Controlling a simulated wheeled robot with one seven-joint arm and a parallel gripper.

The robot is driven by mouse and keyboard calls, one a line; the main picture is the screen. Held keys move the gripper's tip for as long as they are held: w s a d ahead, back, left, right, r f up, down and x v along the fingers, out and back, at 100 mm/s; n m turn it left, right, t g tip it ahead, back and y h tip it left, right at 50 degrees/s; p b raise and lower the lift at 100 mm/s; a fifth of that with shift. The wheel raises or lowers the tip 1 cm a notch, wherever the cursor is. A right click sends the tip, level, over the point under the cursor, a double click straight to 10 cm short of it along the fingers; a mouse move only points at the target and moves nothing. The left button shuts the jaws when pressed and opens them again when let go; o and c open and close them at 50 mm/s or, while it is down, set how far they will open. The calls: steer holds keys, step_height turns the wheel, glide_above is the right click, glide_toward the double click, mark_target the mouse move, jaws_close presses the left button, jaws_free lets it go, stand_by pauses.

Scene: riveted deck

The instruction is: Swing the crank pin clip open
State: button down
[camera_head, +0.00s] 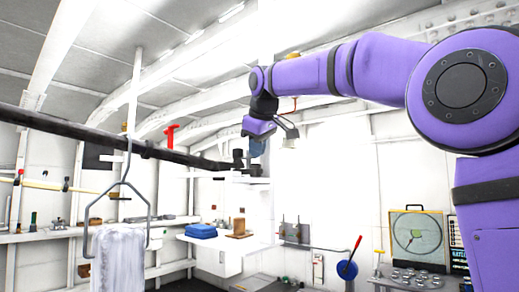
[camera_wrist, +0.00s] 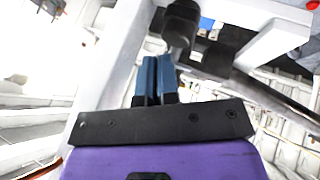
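A long dark rod (camera_head: 110,138) runs from the left edge to the middle of the head view and ends in small dark fittings (camera_head: 238,157). The crank pin clip cannot be told apart for sure among them. My gripper (camera_head: 257,148) is beside this end, pointing down. In the wrist view my blue fingers (camera_wrist: 157,78) lie side by side with hardly a gap, and nothing shows between them. A dark rounded cylinder (camera_wrist: 182,22) is just beyond their tips, and the rod (camera_wrist: 255,88) runs off to the lower right. Whether the fingers touch the cylinder is unclear.
A red handle (camera_head: 171,134) stands on the rod. A hanger with a white cloth (camera_head: 118,262) hangs at the front left. Blue folded items (camera_head: 201,230) lie on a white shelf behind. A red-handled lever (camera_head: 352,255) and a round-screened panel (camera_head: 416,236) are at right.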

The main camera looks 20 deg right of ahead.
steer(key=shift+a, duration=0.35)
steer(key=shift+s+a+r, duration=0.1)
steer(key=shift+s+r, duration=0.15)
steer(key=shift+r, duration=0.2)
steer(key=s+d+r+m, duration=0.2)
steer(key=s+r+m, duration=0.6)
steer(key=m, duration=1.1)
steer(key=shift+h, duration=0.4)
steer(key=x, duration=1)
steer(key=shift+s+f, duration=0.15)
steer(key=shift+s, duration=0.1)
steer(key=w, duration=0.1)
steer(key=w+a, duration=0.1)
steer(key=shift+w+a+f, duration=0.1)
steer(key=shift+w+f, duration=0.1)
steer(key=shift+w, duration=0.2)
steer(key=shift+w+a+r, duration=0.1)
steer(key=shift+w+a, duration=0.2)
steer(key=shift+w, duration=0.25)
